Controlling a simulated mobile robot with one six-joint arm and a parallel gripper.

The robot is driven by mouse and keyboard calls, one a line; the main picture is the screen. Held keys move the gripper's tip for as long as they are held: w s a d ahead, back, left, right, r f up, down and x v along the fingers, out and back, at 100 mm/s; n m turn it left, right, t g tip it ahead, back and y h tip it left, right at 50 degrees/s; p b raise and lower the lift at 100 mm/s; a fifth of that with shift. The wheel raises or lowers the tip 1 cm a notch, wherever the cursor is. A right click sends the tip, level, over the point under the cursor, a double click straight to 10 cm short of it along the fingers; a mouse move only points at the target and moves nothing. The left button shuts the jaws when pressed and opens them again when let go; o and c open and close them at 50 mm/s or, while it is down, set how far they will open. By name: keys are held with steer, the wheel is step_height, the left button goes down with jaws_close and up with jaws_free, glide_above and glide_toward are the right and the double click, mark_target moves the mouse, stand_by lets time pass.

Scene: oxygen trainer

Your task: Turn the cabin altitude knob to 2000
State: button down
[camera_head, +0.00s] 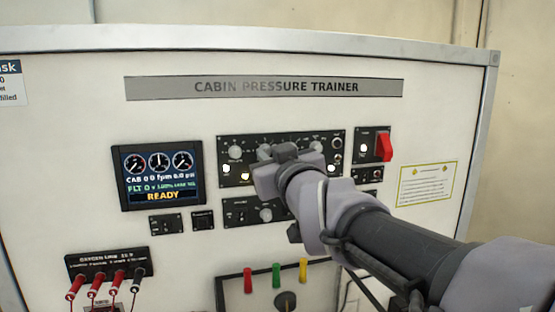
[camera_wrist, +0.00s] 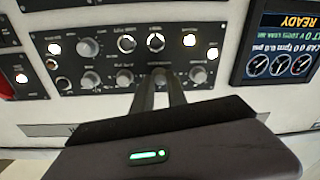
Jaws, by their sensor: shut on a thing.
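A black control panel (camera_head: 226,178) with several grey knobs is on the front of the white trainer. It also shows upside down in the wrist view (camera_wrist: 108,62). My gripper (camera_head: 266,168) is at the middle of this panel and covers part of it. In the wrist view, its two fingers (camera_wrist: 161,84) reach in from below and are closed around a small grey knob (camera_wrist: 160,79). Other knobs sit on both sides of it in the same row. The labels are too small to read, and the held knob's pointer is hidden.
The screen (camera_head: 160,175) left of the panel shows READY, with CAB at 0. A red switch (camera_head: 384,147) stands out on the right. The trainer's upper face is clear.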

steer(key=shift+r, duration=0.15)
steer(key=c, duration=1.3)
jaws_free()
steer(key=shift+w, duration=0.15)
steer(key=v, duration=0.6)
steer(key=p+v, duration=0.1)
steer(key=v, duration=0.4)
steer(key=p+v, duration=0.1)
steer(key=v, duration=0.5)
steer(key=shift+s+d+f, duration=0.15)
steer(key=shift+s+f, duration=0.1)
steer(key=shift+f, duration=0.05)
